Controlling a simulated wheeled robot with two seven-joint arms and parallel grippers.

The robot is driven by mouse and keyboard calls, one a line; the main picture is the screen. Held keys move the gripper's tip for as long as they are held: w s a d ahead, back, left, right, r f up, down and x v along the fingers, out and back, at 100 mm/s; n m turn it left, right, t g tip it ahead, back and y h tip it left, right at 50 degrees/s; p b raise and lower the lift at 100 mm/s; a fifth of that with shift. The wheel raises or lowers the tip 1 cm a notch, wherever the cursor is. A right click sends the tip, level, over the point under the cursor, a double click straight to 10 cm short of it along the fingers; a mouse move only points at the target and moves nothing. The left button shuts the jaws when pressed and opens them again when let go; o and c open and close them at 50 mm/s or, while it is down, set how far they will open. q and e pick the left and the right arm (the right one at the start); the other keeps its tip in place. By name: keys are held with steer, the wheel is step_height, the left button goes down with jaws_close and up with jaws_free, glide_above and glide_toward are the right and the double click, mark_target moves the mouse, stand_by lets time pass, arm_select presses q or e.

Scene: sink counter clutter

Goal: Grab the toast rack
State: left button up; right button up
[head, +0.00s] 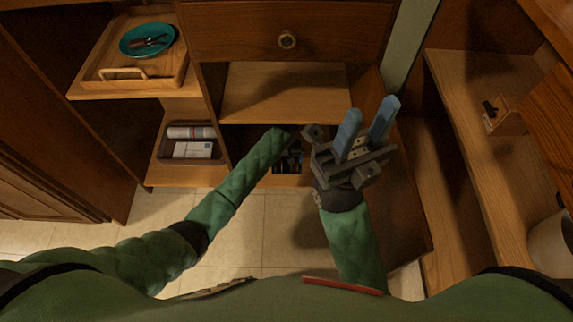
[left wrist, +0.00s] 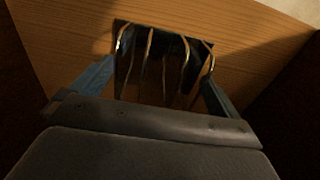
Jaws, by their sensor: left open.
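The toast rack (left wrist: 185,66) shows in the left wrist view as several curved metal wires over a dark base. It stands on a wooden surface. My left gripper (left wrist: 162,82) is open, with one blue finger on each side of the rack; I cannot tell whether they touch it. In the head view my left gripper (head: 289,160) reaches into the low cupboard compartment, in shadow, and the rack is hard to make out there. My right gripper (head: 366,121) is open and empty, blue fingers pointing up, in front of the cupboard's right side.
A drawer (head: 287,41) is above the compartment. On the left, a wooden tray (head: 92,78) holds a teal plate (head: 133,39), and a bin (head: 167,156) of small items sits below. Wooden shelves (head: 470,120) stand at right. The tiled floor in front is clear.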

arm_select(q)
steer(key=shift+f, duration=0.7)
steer(key=c, duration=1.1)
steer(key=shift+r, duration=0.1)
steer(key=shift+r, duration=0.1)
